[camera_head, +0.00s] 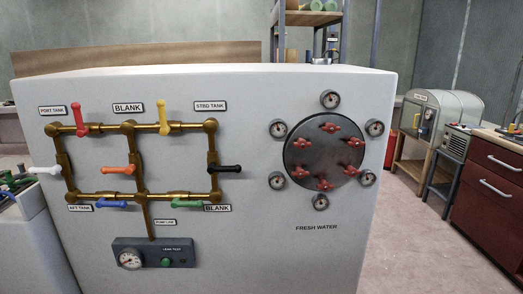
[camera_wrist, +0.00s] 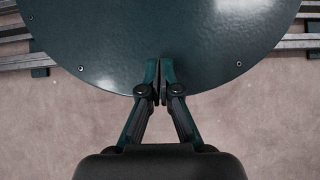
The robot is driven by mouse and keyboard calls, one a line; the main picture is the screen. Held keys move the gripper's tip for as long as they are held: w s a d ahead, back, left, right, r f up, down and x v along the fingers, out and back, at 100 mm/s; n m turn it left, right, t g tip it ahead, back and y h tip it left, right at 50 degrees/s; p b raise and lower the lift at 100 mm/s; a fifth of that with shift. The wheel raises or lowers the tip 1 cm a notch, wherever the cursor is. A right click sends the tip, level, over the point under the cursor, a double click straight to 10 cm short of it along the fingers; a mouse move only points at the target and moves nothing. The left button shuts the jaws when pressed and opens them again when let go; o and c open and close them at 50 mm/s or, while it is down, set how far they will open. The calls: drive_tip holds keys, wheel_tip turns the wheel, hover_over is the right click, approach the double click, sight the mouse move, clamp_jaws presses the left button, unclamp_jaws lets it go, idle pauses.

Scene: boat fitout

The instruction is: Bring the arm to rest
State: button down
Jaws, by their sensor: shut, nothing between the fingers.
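My gripper (camera_wrist: 159,92) shows in the wrist view, pointing up the picture from the bottom middle. Its two fingers are together at the tips with nothing between them. The tips overlap the lower edge of a dark teal round plate (camera_wrist: 160,45); I cannot tell whether they touch it. My arm and gripper do not show in the head view.
A white cabinet (camera_head: 240,230) fills the head view, with brass pipes (camera_head: 145,128), coloured valve handles, a gauge box (camera_head: 153,253) and a round hatch (camera_head: 325,155). Red drawers (camera_head: 490,190) stand at right. Bare floor (camera_head: 410,245) lies between. Rails (camera_wrist: 295,40) flank the plate.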

wheel_tip(320, 180, up, 15)
drive_tip(key=w+t+p, duration=0.1)
drive_tip(key=w+p, duration=0.1)
drive_tip(key=p, duration=1.4)
